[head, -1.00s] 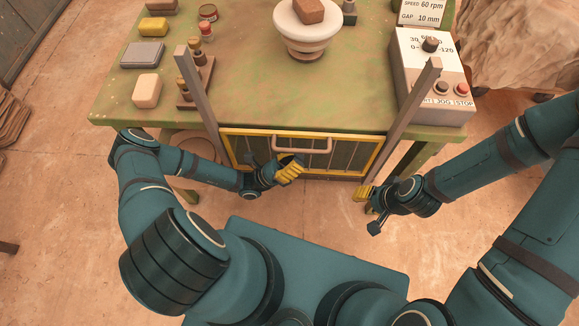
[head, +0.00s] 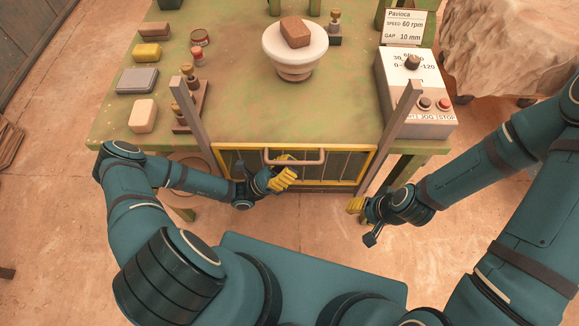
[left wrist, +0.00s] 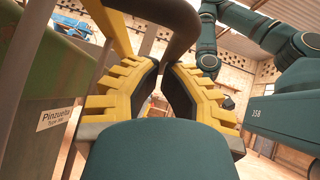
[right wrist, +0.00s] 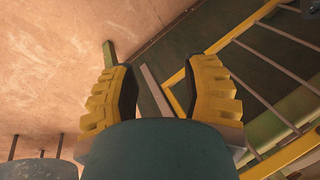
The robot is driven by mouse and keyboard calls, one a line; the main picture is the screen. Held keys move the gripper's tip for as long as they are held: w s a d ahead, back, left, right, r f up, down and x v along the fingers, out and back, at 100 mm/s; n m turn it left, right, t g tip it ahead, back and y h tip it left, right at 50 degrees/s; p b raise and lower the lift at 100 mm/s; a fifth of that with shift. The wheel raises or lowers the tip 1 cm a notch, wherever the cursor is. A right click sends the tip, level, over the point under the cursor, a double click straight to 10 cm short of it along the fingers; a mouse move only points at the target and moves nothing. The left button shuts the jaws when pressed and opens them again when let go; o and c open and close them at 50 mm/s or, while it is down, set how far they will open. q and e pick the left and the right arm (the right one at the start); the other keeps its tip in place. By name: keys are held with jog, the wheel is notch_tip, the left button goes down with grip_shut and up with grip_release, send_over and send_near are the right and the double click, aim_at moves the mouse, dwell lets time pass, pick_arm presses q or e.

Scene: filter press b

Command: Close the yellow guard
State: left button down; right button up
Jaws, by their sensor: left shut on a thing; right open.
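The yellow guard (head: 362,167), a yellow frame with upright grey bars, sits low at the front of the green table, between two slanted grey posts. Its brownish handle (head: 310,162) runs along its upper middle. My left gripper (head: 284,174) is at the left part of the handle, its yellow fingers shut on it. In the left wrist view the dark handle (left wrist: 178,30) rises from the fingertips; the exact contact is hidden. My right gripper (head: 356,205) is open and empty, below and right of the guard. In the right wrist view the guard's frame (right wrist: 240,28) shows past its fingers.
The left post (head: 190,115) and right post (head: 398,125) flank the guard. A control box (head: 415,95) stands at the table's right. A white bowl (head: 285,45) holding a brown block (head: 296,31) stands at the back. Several small items line the left side. The floor in front is open.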

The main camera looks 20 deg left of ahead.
pick_arm(q)
notch_tip(320, 180, up, 6)
jog(key=p, duration=0.3)
jog(key=shift+r, duration=0.1)
notch_tip(320, 180, up, 14)
jog(key=p, duration=1)
jog(key=shift+r+p, duration=0.25)
jog(key=shift+p, duration=0.15)
pick_arm(e)
notch_tip(320, 180, up, 16)
jog(key=w, duration=0.1)
jog(key=shift+w+d+f+t, duration=0.15)
jog(key=shift+w+d+t, duration=0.15)
pick_arm(q)
jog(key=d+f+b+v, duration=0.2)
jog(key=b+v, duration=0.2)
jog(key=v, duration=0.9)
jog(key=shift+b, duration=0.35)
pick_arm(e)
notch_tip(320, 180, down, 5)
jog(key=shift+a+f, duration=0.15)
pick_arm(q)
jog(key=shift+w+d, duration=0.1)
jog(key=shift+w, duration=0.05)
